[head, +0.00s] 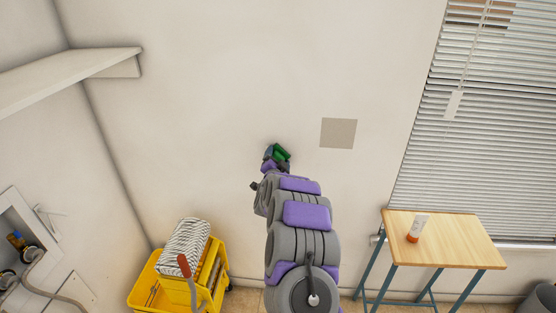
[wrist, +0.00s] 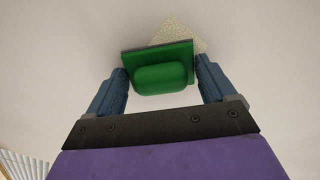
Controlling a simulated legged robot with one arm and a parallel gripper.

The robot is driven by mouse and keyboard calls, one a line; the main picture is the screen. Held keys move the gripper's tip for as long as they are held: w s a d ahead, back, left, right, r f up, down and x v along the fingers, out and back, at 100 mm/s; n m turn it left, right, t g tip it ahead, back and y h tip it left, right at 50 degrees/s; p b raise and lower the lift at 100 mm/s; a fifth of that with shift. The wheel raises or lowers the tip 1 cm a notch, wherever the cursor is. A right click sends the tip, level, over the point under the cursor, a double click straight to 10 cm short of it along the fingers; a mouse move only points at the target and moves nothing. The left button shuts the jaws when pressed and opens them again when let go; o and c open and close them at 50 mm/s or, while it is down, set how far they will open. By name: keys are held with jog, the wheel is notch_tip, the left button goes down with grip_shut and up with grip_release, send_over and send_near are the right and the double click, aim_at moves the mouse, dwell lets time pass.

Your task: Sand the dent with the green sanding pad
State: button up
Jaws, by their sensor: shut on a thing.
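My gripper (wrist: 160,82) is shut on the green sanding pad (wrist: 160,72), with a blue finger on each side of it. In the head view the pad (head: 281,153) is small at the end of my arm, in front of the wall. In the wrist view a speckled, rough patch (wrist: 180,33) on the wall shows just beyond the pad's far edge, partly hidden by it; this may be the dent. I cannot tell whether the pad touches the wall. A beige-grey square (head: 338,133) is on the wall to the right of my gripper in the head view.
A wooden-topped table (head: 460,240) with a white and orange tube (head: 417,228) stands at the right below window blinds (head: 490,120). A yellow mop bucket (head: 145,290) stands at the lower left. A shelf (head: 70,75) juts out at the upper left.

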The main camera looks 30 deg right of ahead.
jog(key=w+a, duration=0.1)
jog(key=w+a+p, duration=0.1)
jog(key=a, duration=0.1)
jog(key=w+a, duration=0.1)
jog(key=shift+a, duration=0.3)
dwell(0.3)
jog(key=shift+s+a, duration=0.1)
jog(key=shift+v, duration=2.9)
jog(key=shift+s+a, duration=0.1)
jog(key=shift+v, duration=1.35)
